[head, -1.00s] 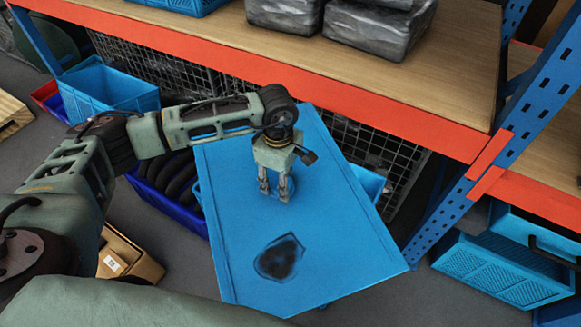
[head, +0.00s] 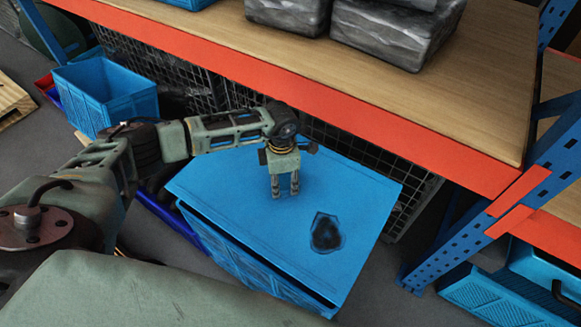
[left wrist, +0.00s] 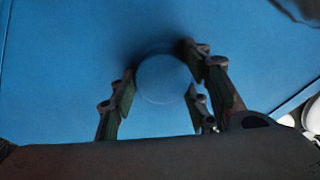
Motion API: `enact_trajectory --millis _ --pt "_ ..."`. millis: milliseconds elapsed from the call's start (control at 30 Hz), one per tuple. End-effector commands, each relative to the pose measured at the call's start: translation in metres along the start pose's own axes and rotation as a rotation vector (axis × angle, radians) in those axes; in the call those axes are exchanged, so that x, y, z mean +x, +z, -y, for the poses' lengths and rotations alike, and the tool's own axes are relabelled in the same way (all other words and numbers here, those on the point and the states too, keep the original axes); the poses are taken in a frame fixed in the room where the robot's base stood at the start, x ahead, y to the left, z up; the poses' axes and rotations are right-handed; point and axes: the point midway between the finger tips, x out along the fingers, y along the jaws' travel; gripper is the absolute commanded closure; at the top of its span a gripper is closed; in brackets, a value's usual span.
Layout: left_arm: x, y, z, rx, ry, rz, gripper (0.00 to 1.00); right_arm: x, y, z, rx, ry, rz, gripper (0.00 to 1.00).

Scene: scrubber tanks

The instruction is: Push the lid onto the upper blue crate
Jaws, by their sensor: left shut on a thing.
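The flat blue lid (head: 235,205) with a dark patch lies over the blue crate (head: 245,264) in the head view. A dark gap shows between the lid's near edge and the crate wall, so I cannot tell if it is fully seated. My left gripper (head: 285,192) points down and is shut on the lid's round knob. In the left wrist view, the fingers (left wrist: 160,85) stand around the blue knob (left wrist: 163,78), with the lid's surface (left wrist: 60,60) filling most of the view. My right gripper is not in view.
A wooden shelf with an orange beam (head: 330,103) runs behind and above the lid, carrying grey wrapped bundles (head: 395,30). A blue rack post (head: 470,215) stands close on the right. An open blue crate (head: 105,95) and dark blue bin (head: 170,221) are at left.

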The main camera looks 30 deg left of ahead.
Motion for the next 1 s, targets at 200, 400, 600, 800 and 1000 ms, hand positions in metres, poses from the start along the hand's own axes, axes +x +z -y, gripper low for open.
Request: enact_trajectory --millis 200,400,600,800,1000 --pt "0.005 0.000 0.000 0.001 0.000 0.000 1.00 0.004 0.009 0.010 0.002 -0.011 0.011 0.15" --pt "0.019 0.000 0.000 0.002 -0.001 0.000 1.00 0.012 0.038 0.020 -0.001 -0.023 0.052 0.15" --pt "0.038 0.001 0.000 0.002 0.000 0.001 1.00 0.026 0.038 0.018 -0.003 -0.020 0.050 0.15" --pt "0.054 0.001 0.000 0.002 0.001 0.002 1.00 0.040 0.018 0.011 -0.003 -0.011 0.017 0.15" --pt "0.059 0.001 0.000 0.002 0.001 0.002 1.00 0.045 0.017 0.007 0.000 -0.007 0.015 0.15"
